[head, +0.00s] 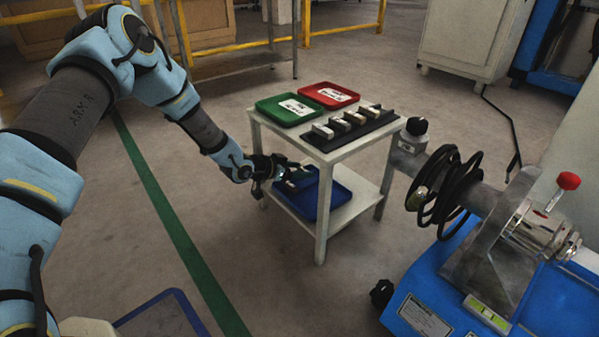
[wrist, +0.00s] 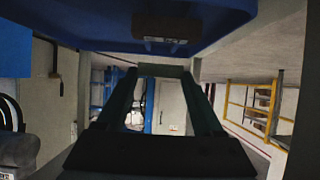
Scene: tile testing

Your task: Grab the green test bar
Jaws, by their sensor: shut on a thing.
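My gripper (head: 275,170) is low at the left side of a small white two-shelf table, at the blue tray (head: 317,205) on its lower shelf. In the wrist view my gripper (wrist: 162,75) has its two dark fingers apart, with a dull grey-green bar (wrist: 160,71) across between their tips. I take this for the green test bar; its colour is dim in shadow. The blue tray also fills the top of the wrist view (wrist: 60,22). A dark brownish block (wrist: 165,27) lies in it, apart from the fingers.
On the table top (head: 345,152) are a green tray (head: 275,119) and a red tray (head: 318,90) with white labels, and a black rack (head: 378,124) of several bars. A blue machine (head: 415,275) stands close at right.

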